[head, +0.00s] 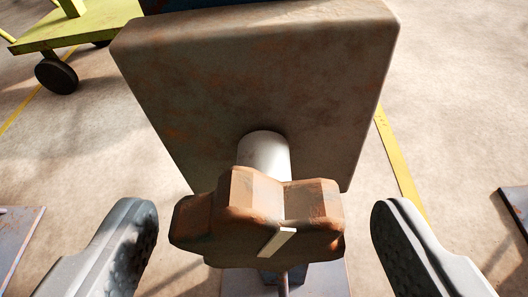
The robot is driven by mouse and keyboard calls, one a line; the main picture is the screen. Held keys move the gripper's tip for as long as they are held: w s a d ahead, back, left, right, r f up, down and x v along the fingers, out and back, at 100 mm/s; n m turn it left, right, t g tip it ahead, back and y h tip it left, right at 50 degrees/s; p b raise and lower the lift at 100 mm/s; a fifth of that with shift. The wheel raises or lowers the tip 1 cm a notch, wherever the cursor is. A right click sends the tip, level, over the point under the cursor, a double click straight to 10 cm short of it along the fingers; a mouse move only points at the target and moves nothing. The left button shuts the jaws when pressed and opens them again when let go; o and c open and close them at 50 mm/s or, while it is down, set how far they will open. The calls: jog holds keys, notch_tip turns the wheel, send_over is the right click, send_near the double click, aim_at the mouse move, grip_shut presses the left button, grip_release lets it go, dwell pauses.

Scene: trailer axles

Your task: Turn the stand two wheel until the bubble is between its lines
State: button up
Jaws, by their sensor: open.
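A rusty brown lobed wheel (248,222) with a short white mark on its front sits in the lower middle of the head view. It is on a pale shaft (264,153) that comes out of a large worn grey-brown block (255,85). I cannot read any label, so I cannot tell which stand this is. My gripper (265,235) is open, with one dark padded finger on each side of the wheel and a gap on both sides. No bubble or lines show in this view.
A yellow-green cart (85,25) with a dark caster (57,76) stands at the upper left. Flat plates lie on the floor at the lower left (18,238) and right edge (515,205). A yellow floor line (398,165) runs at right. The concrete floor between is clear.

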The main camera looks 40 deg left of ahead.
jog(key=shift+x, duration=1.1)
jog(key=c, duration=1)
jog(key=shift+o, duration=0.2)
